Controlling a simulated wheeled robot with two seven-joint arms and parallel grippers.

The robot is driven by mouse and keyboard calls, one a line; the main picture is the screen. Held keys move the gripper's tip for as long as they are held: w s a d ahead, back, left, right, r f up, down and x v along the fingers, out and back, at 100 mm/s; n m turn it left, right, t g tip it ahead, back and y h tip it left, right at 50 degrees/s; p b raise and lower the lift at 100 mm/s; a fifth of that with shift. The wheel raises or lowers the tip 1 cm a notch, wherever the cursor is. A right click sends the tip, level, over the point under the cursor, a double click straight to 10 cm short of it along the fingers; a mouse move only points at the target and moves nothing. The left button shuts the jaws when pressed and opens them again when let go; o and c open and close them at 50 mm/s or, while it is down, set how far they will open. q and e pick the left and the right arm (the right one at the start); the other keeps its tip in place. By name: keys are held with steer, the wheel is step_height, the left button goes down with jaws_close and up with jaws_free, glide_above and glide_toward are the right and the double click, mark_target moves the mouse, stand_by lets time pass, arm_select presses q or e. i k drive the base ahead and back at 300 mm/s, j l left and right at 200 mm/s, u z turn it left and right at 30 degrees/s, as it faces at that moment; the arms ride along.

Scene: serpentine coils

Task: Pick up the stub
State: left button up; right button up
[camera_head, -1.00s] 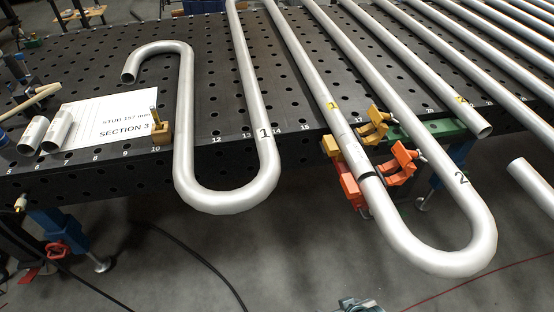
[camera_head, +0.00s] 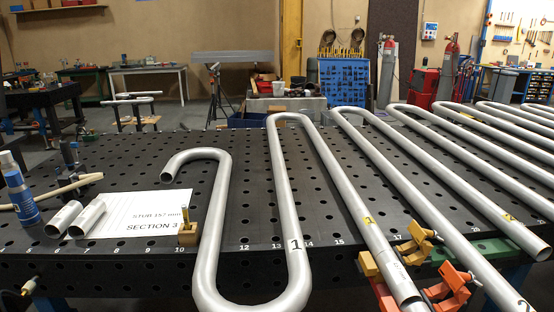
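Two short silver pipe stubs lie side by side on the dark perforated table (camera_head: 130,262) at the left. The left stub (camera_head: 63,217) and the right stub (camera_head: 87,218) are both slightly tilted in the picture, near the table's front edge. A white sheet (camera_head: 140,212) reading "STUB 157 mm" and "SECTION 3" lies just right of them. Neither of my grippers is in view, and nothing is touching the stubs.
A brass-coloured block (camera_head: 188,233) stands at the sheet's right. The serpentine pipe (camera_head: 207,245) and orange clamps (camera_head: 452,290) fill the right side, overhanging the front edge.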

mark_target(403, 290)
steer(key=i+j+z, duration=0.1)
steer(key=j+z, duration=0.25)
steer(key=j, duration=1.4)
steer(key=j+z, duration=0.35)
steer(key=j, duration=1.35)
steer(key=k, duration=0.1)
